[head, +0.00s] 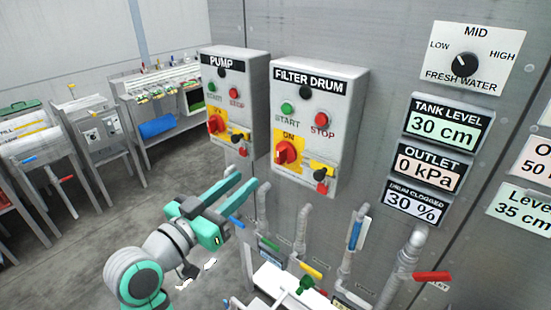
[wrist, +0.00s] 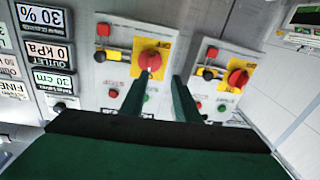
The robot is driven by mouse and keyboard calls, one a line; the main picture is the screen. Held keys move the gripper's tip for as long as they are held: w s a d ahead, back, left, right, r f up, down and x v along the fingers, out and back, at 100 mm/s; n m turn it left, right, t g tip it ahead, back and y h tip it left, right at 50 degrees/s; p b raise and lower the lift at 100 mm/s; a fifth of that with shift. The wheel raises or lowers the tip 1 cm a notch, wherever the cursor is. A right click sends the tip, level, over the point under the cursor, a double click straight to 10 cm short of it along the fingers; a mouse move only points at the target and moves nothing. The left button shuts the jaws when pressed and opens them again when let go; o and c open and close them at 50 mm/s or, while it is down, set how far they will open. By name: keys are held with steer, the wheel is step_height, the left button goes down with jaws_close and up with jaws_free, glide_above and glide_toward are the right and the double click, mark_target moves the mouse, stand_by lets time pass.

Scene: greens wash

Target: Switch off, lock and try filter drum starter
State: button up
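The filter drum starter (head: 345,100) is a grey wall box at the head view's centre. It has a dark lamp (head: 305,92), a green START button (head: 287,108) and a red STOP button (head: 303,118). Its red rotary handle (head: 288,152) sits on a yellow plate with "ON" readable above it. A yellow piece (head: 322,167) and a small red block with a black part (head: 321,187) are at its lower right. My gripper (head: 246,182) is open and empty, below left of the box. In the inverted wrist view, one finger of my gripper (wrist: 162,76) overlaps the drum's handle (wrist: 152,60); contact cannot be told.
The similar pump starter (head: 258,75) is close on the left, with its own red handle (head: 216,124). Pipes with coloured valve levers (head: 432,277) rise below. Display panels (head: 449,124) and a fresh water knob (head: 465,64) are right. Racks (head: 95,130) stand at left beyond open floor.

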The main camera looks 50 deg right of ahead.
mark_target(278, 157)
steer(key=shift+m+g, duration=0.6)
steer(key=shift+m, duration=0.1)
steer(key=d, duration=0.3)
steer(key=d+r, duration=0.1)
steer(key=d, duration=0.7)
steer(key=shift+s+d+r, duration=0.1)
steer(key=shift+s+r, duration=0.1)
steer(key=shift+r, duration=0.15)
jaws_close()
